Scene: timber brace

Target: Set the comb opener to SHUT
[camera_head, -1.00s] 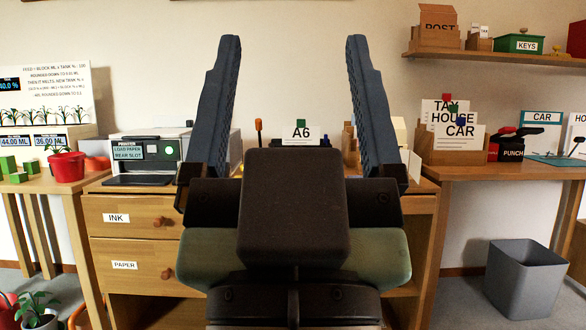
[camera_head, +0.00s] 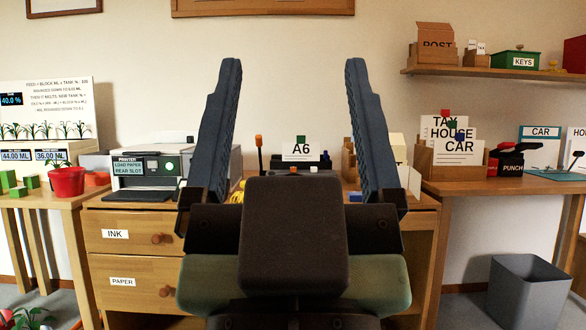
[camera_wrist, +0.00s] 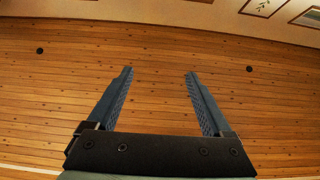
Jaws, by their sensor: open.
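My gripper (camera_head: 293,62) is open and empty in the middle foreground of the head view, fingers pointing up. It also shows open in the wrist view (camera_wrist: 158,72), with nothing between the fingers. No label marks a comb opener. My gripper hides part of the desk there. No SHUT marking is readable.
A printer (camera_head: 146,170) stands left on the drawer desk (camera_head: 130,215). Right are a card holder (camera_head: 450,163), a black and red punch (camera_head: 508,163) and a grey bin (camera_head: 528,292). A shelf (camera_head: 480,75) holds boxes. The wrist view shows a wooden slatted surface (camera_wrist: 160,55).

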